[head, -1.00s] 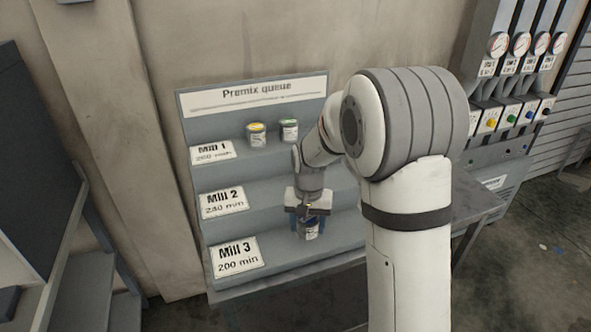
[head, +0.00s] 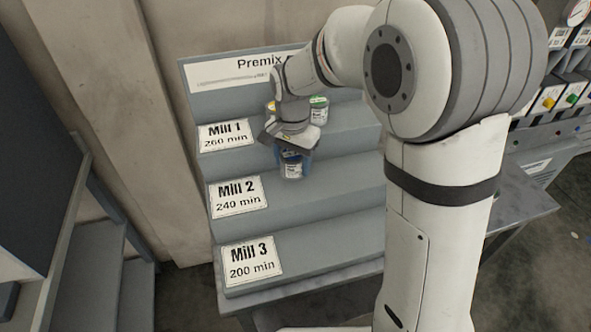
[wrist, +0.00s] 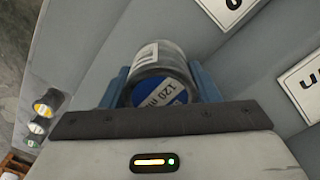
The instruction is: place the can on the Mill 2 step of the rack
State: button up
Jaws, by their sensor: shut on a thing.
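The can (head: 292,168) has a dark body with a white label. In the wrist view the can (wrist: 165,65) shows a blue lid marked "120 m…", partly cut off by my gripper. My gripper (head: 290,155) is shut on it, with a blue finger on each side. The can is upright or nearly so, in front of the riser below the Mill 1 step. The Mill 2 step (head: 330,188) lies under it, to the right of the Mill 2 label (head: 238,195). I cannot tell whether the can touches the step.
The Mill 3 step (head: 330,245) is bare where visible. My arm covers the rack's right end.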

aim_at(292, 175)
jog(key=shift+s+a+f, duration=0.1)
jog(key=shift+f, duration=0.95)
jog(key=shift+s+a+f, duration=0.1)
jog(key=shift+f, duration=0.95)
jog(key=o, duration=0.6)
jog(key=shift+f, duration=0.2)
jog(key=o, duration=0.5)
jog(key=shift+r, duration=0.1)
